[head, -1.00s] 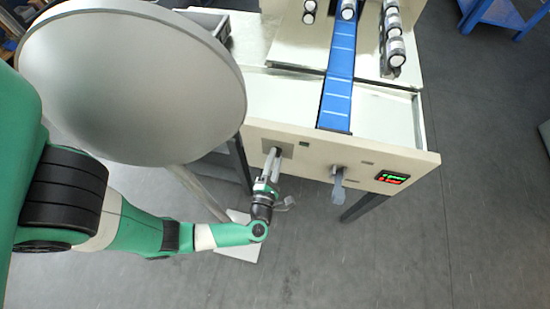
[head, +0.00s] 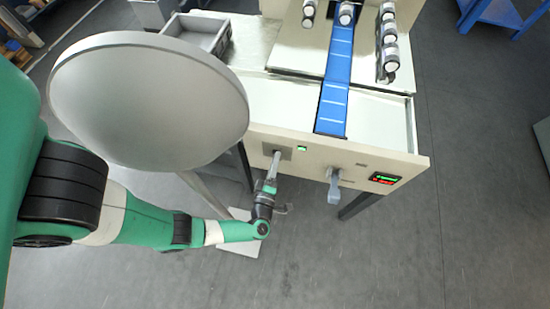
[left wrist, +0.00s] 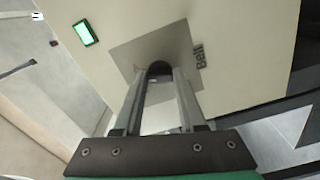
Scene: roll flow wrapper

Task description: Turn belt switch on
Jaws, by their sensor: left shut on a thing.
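The belt switch (left wrist: 160,68) has a dark knob on a grey square plate, with the label "Belt" (left wrist: 198,55) beside it. In the head view its plate (head: 285,153) is at the left of the cream front panel. My left gripper (head: 274,163) points at this plate. In the left wrist view its two long fingers (left wrist: 161,80) are shut on the knob, one on each side, and partly hide it. A small indicator (left wrist: 86,33) beside the plate is lit bright green; it also shows in the head view (head: 302,148). My right gripper is not in view.
A grey handle (head: 334,187) sticks out of the panel to the right, with a red-and-green display (head: 385,179) beyond it. A blue belt (head: 334,95) runs on top. A large grey disc (head: 148,100) stands left of the panel, close above my left arm.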

